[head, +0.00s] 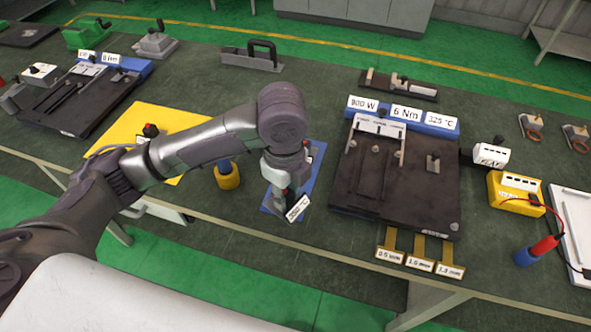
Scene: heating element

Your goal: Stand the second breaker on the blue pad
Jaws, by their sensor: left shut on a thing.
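The blue pad (315,165) lies on the bench in the middle of the head view, partly covered by my left arm. My left gripper (286,194) points down over the pad and is shut on the breaker. The breaker is mostly hidden by the fingers; a white label (298,208) shows tilted at its lower end, near the pad's front edge. I cannot tell whether it touches the pad. My right gripper is not in view.
A yellow mat (190,120) lies behind my left arm, with a yellow and blue tool (227,175) beside it. A black fixture plate (385,195) stands right of the pad. Gauge tags (420,263) hang at its front. A yellow meter (508,190) sits further right.

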